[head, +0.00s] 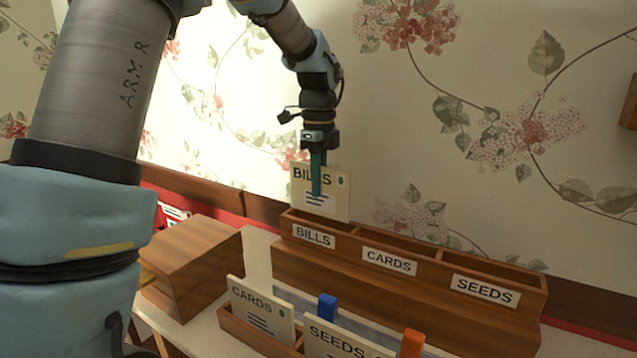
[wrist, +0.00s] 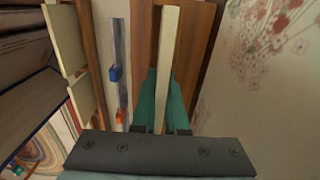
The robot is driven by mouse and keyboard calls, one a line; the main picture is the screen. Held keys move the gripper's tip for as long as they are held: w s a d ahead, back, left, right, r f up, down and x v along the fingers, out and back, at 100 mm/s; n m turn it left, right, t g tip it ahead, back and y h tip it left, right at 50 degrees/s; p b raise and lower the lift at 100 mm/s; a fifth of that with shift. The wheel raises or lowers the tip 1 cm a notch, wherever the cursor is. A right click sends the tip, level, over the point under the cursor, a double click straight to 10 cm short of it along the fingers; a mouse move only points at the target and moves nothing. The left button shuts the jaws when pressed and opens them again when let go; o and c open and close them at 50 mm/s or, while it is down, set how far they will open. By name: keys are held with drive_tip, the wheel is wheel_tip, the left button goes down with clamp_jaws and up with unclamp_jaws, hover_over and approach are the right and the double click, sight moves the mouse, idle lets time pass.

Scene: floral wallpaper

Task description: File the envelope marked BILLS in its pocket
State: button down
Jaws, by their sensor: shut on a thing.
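The cream envelope marked BILLS (head: 335,200) is upright over the left end of the wooden rack (head: 400,290). My gripper (head: 317,188) is shut on it, with teal fingers on its faces. In the wrist view the envelope (wrist: 169,50) shows edge-on between the fingers (wrist: 163,105). The pocket labelled BILLS (head: 314,236) is directly below it. The envelope's lower edge is near the pocket's rim; I cannot tell whether it is inside. The CARDS pocket (head: 389,262) and SEEDS pocket (head: 486,290) lie to the right and look empty.
Envelopes marked CARDS (head: 258,312) and SEEDS (head: 335,340) stand in a front wooden holder (head: 240,333). A grey strip with a blue block (head: 327,307) and an orange block (head: 412,343) lies between holder and rack. A wooden box (head: 190,265) stands left. The papered wall is close behind.

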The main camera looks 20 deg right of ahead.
sight(319, 214)
drive_tip(key=shift+f, duration=0.25)
drive_tip(key=shift+f+b, duration=1.3)
drive_tip(key=shift+f, duration=1.1)
drive_tip(key=c, duration=0.9)
unclamp_jaws()
drive_tip(key=shift+o, duration=0.2)
wheel_tip(319, 214, up, 11)
drive_tip(key=shift+f+b, duration=0.1)
drive_tip(key=shift+b, duration=0.45)
